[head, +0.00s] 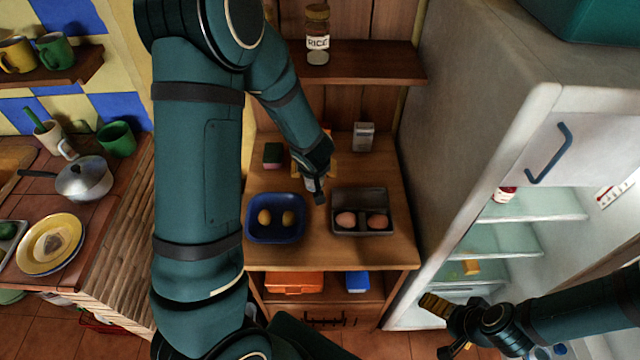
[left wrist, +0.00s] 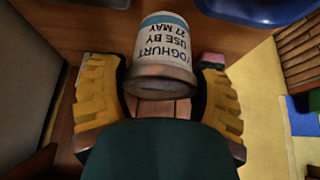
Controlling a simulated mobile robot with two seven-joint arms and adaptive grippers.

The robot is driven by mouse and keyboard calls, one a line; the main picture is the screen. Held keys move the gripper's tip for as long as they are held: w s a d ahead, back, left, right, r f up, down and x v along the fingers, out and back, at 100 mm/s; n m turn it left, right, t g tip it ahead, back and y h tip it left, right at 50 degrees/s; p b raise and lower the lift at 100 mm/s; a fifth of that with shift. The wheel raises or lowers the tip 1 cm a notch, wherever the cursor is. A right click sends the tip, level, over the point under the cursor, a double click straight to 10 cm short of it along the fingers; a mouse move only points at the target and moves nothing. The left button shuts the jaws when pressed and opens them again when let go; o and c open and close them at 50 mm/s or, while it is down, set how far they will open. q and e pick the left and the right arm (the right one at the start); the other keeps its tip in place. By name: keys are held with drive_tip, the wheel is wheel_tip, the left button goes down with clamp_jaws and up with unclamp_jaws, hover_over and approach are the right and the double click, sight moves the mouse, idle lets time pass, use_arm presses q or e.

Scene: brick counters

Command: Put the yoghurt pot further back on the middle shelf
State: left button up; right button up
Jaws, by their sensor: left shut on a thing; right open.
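The yoghurt pot (left wrist: 165,60), white with dark lettering and a blue rim, sits between the yellow fingers of my left gripper (left wrist: 163,95), which is shut on it. In the head view my left gripper (head: 314,178) is over the middle level of the wooden shelf unit (head: 320,258), behind the blue dish and dark tray. The pot is not clearly visible there, hidden by the gripper. I cannot tell whether it touches the shelf. My right gripper (head: 446,326) is open and empty, low in front of the fridge.
The blue dish (head: 276,236) holds two yellowish items; the dark tray (head: 362,231) holds two eggs. A green-and-red sponge (head: 272,156) and a pale carton (head: 363,136) stand further back. The upper shelf (head: 375,72) with a rice jar (head: 317,40) overhangs. The open fridge (head: 470,130) is at right.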

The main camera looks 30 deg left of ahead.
use_arm(q)
wheel_tip(320, 180, down, 5)
drive_tip(key=shift+r+b, duration=0.15)
drive_tip(key=shift+b, duration=1)
drive_tip(key=shift+f+b, duration=1.1)
drive_tip(key=shift+f, duration=0.95)
use_arm(e)
wheel_tip(320, 180, down, 6)
drive_tip(key=shift+a+r, duration=0.1)
use_arm(q)
drive_tip(key=shift+r, duration=0.1)
drive_tip(key=shift+f, duration=0.2)
drive_tip(key=o, duration=1.3)
